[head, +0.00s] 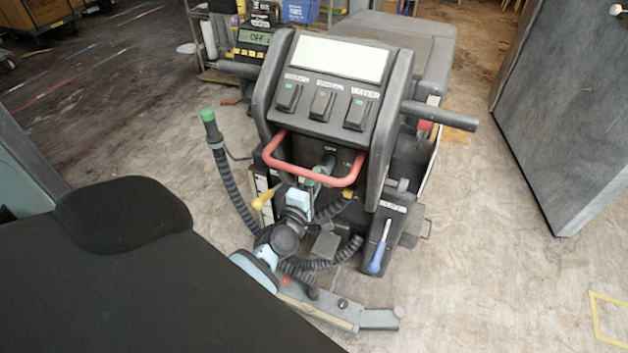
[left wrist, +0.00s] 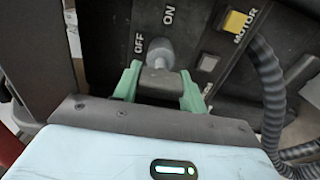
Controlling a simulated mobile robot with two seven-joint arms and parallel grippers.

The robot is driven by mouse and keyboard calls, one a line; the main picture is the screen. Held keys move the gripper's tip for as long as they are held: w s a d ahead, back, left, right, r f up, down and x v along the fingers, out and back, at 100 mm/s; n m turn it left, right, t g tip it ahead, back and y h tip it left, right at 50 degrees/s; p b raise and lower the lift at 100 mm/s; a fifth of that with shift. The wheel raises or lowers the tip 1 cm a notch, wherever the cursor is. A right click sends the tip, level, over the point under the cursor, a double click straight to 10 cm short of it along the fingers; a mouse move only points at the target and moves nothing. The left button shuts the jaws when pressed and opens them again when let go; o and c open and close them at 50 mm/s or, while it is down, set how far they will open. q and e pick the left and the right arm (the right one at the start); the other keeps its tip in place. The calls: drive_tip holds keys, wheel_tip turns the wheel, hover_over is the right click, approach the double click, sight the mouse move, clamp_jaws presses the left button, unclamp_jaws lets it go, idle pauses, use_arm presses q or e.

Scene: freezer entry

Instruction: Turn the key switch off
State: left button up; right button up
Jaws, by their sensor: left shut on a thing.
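The key switch (left wrist: 160,52) shows in the left wrist view as a grey round knob on a dark panel, with OFF printed to its left and ON above it. My left gripper (left wrist: 158,84) has its green fingers shut on the key. In the head view my left gripper (head: 315,176) reaches in under the red handle bar of the machine, and it largely hides the switch. Exactly which mark the key points at is hard to tell. My right gripper is not in view.
The floor machine (head: 330,60) has a red handle bar (head: 312,180) and rocker switches on top. A yellow MOTOR button (left wrist: 236,21) and a black corrugated hose (left wrist: 268,90) are beside the key. A grey panel (head: 570,110) stands at right. Floor between is open.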

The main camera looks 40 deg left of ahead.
use_arm(q)
drive_tip(key=o, duration=1)
drive_tip(key=shift+v, duration=3.95)
drive_tip(key=s+d+f+m+g+h+p, duration=0.2)
drive_tip(key=s+d+m+g, duration=0.1)
drive_tip(key=s+m, duration=0.4)
drive_tip(key=s+d+f+m+g+h+p, duration=0.2)
drive_tip(key=s+d+m, duration=0.3)
drive_tip(key=s, duration=0.8)
drive_tip(key=s+d+f+m+g+h+p, duration=0.2)
drive_tip(key=s+d+m, duration=0.3)
drive_tip(key=s+m, duration=0.5)
drive_tip(key=shift+s+f+m+g+p, duration=0.1)
drive_tip(key=shift+f+m+g+p, duration=0.3)
drive_tip(key=shift+f+g, duration=0.3)
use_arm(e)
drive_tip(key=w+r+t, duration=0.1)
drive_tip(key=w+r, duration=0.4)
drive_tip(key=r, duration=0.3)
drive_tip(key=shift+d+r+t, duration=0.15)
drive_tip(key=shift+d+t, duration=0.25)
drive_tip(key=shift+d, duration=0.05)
